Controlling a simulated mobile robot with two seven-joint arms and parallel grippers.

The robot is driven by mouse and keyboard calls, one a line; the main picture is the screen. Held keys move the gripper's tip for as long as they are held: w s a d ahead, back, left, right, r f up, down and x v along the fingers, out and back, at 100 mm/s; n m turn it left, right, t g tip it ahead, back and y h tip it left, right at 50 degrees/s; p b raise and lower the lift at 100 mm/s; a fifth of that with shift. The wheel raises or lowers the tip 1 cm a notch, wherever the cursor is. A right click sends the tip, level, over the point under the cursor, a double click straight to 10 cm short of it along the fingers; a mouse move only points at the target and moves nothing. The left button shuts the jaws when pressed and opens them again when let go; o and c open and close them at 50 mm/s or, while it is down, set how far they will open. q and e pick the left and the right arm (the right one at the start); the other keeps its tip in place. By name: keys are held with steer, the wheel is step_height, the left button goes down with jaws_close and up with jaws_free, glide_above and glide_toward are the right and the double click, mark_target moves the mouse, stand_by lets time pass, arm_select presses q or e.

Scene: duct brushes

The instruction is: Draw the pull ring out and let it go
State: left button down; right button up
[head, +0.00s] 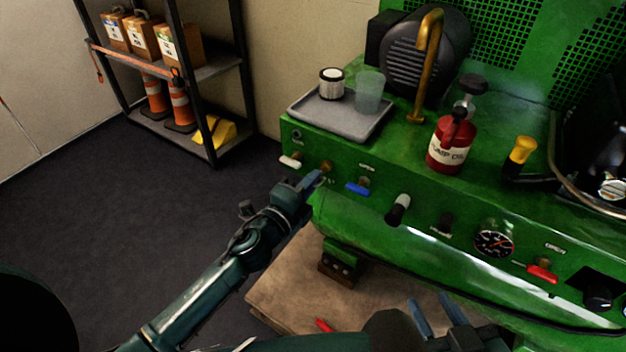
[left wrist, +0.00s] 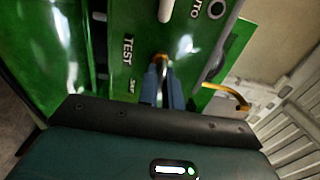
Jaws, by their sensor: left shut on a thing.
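The pull ring (left wrist: 166,68) shows in the left wrist view as a small metal loop at a brass fitting, beside the word TEST on the green panel. My left gripper (left wrist: 163,84) is shut on it, with a blue finger on either side. In the head view my left gripper (head: 315,179) is at the panel's left end, just below the brass fitting (head: 327,166); the ring itself is hidden there by the fingers. How far the ring stands out of the panel I cannot tell. My right gripper (head: 436,311) is open and empty at the bottom of the head view.
The green machine (head: 420,195) carries a white-tipped lever (head: 290,160), a blue lever (head: 358,188), a gauge (head: 494,241) and a red lever (head: 541,273) along its front. A grey tray (head: 322,115) and red oil can (head: 450,148) stand on top. Floor is clear at left.

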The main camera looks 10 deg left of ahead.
arm_select(q)
steer(key=shift+s+a, duration=0.2)
steer(key=shift+s, duration=0.3)
stand_by(1.4)
steer(key=c, duration=1)
jaws_free()
steer(key=v, duration=0.7)
steer(key=shift+r, duration=0.15)
stand_by(0.3)
